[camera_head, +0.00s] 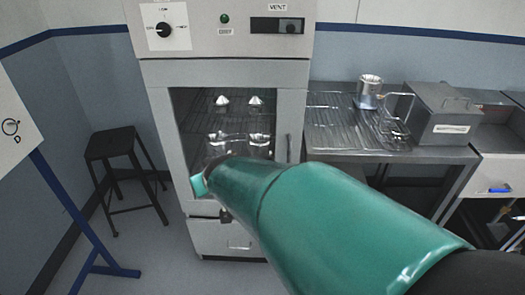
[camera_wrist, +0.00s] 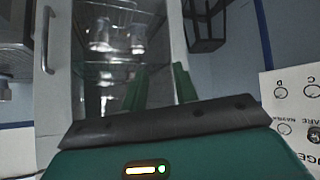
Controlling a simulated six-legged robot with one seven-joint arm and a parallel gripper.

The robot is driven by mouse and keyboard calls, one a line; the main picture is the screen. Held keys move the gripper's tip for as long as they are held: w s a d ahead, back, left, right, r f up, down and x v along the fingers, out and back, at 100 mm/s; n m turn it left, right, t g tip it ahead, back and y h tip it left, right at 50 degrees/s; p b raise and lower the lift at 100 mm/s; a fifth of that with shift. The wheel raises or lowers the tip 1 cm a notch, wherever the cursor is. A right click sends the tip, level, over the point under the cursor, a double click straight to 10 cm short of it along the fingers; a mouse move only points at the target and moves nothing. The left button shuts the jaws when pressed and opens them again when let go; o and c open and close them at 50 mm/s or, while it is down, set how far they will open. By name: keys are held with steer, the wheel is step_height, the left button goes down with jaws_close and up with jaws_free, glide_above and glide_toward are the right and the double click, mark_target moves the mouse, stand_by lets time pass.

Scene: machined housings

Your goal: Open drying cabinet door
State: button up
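The drying cabinet (camera_head: 225,72) stands ahead, with a light grey door (camera_head: 298,110) around a glass pane. The door appears shut. Its vertical handle (camera_head: 289,148) is on the door's right side in the head view; in the wrist view the handle (camera_wrist: 45,40) is at the upper left. My gripper (camera_wrist: 158,78) has two green fingers spread apart with nothing visible between them. In the head view, my arm covers the lower right of the door, and a green part of my gripper (camera_head: 198,184) shows by the door's lower left. The gripper is apart from the handle.
A steel bench (camera_head: 345,150) with a metal box (camera_head: 445,115) adjoins on the right. A dark stool (camera_head: 112,143) and a blue-legged sign (camera_head: 15,125) stand left, with open floor between stool and cabinet.

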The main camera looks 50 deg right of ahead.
steer(key=w+d+f+m+t+h, duration=0.15)
steer(key=d+f, duration=0.25)
steer(key=d, duration=0.5)
steer(key=m+t+h, duration=0.3)
steer(key=t+h, duration=0.1)
steer(key=h, duration=0.2)
glide_toward(289, 158)
steer(key=x, duration=1)
steer(key=shift+w+d, duration=0.25)
jaws_close()
